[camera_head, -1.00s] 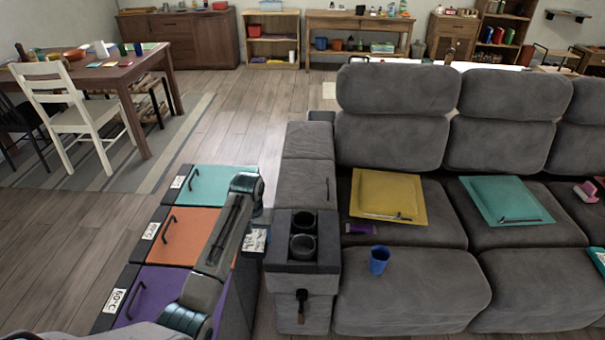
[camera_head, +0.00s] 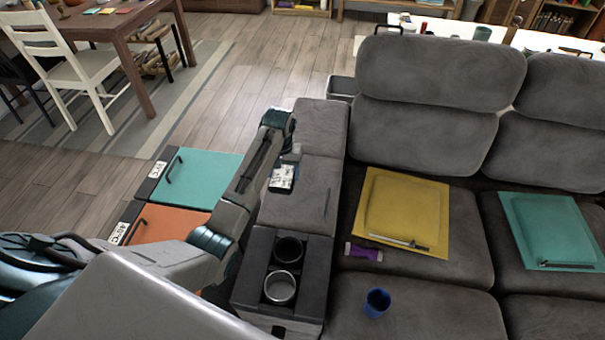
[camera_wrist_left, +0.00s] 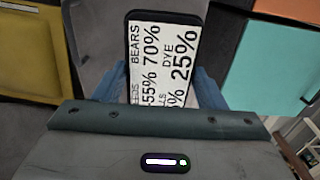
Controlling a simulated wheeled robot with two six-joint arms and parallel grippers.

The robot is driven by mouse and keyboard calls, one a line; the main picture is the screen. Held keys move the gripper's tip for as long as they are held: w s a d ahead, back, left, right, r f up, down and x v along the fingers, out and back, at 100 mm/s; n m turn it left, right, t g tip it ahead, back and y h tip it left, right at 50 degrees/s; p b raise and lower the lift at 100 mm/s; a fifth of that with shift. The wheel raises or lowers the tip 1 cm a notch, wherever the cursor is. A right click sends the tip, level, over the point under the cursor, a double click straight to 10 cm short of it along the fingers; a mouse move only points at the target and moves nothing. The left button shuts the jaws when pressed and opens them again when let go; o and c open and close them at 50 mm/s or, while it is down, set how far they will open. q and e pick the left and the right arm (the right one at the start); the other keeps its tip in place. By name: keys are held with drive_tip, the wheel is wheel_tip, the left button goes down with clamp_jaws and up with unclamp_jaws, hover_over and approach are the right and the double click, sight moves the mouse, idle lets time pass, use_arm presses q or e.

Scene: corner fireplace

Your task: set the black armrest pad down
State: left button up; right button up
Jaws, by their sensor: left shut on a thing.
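The black armrest pad (camera_head: 283,178), a small dark slab with a white printed label, is over the long grey sofa armrest (camera_head: 305,205), behind the cup holders. In the left wrist view, the pad (camera_wrist_left: 162,60) lies between the two blue fingers of my left gripper (camera_wrist_left: 160,88), with large black text on its label. My left gripper (camera_head: 291,157) is shut on it, above the armrest, and its fingers hardly show in the head view. I cannot tell whether the pad touches the armrest. My right gripper is not in view.
The black cup-holder block (camera_head: 255,275) holds two cups in front. A blue cup (camera_head: 376,303), purple item (camera_head: 363,252) and yellow mat (camera_head: 440,200) with a thin tool lie on the seats. Teal (camera_head: 205,178) and orange (camera_head: 165,224) lidded bins stand left. Bare armrest lies around the pad.

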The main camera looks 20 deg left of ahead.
use_arm(q)
wheel_tip(320, 180, down, 5)
drive_tip(key=shift+r+p, duration=0.15)
drive_tip(key=shift+p, duration=0.15)
wheel_tip(320, 180, down, 5)
drive_tip(key=shift+r, duration=0.1)
drive_tip(key=o, duration=1)
drive_tip(key=shift+f, duration=0.2)
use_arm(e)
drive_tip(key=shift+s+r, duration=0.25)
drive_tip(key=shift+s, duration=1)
use_arm(q)
drive_tip(key=shift+w+r, duration=0.1)
drive_tip(key=shift+r, duration=0.5)
wheel_tip(320, 180, up, 11)
drive_tip(key=shift+r, duration=0.1)
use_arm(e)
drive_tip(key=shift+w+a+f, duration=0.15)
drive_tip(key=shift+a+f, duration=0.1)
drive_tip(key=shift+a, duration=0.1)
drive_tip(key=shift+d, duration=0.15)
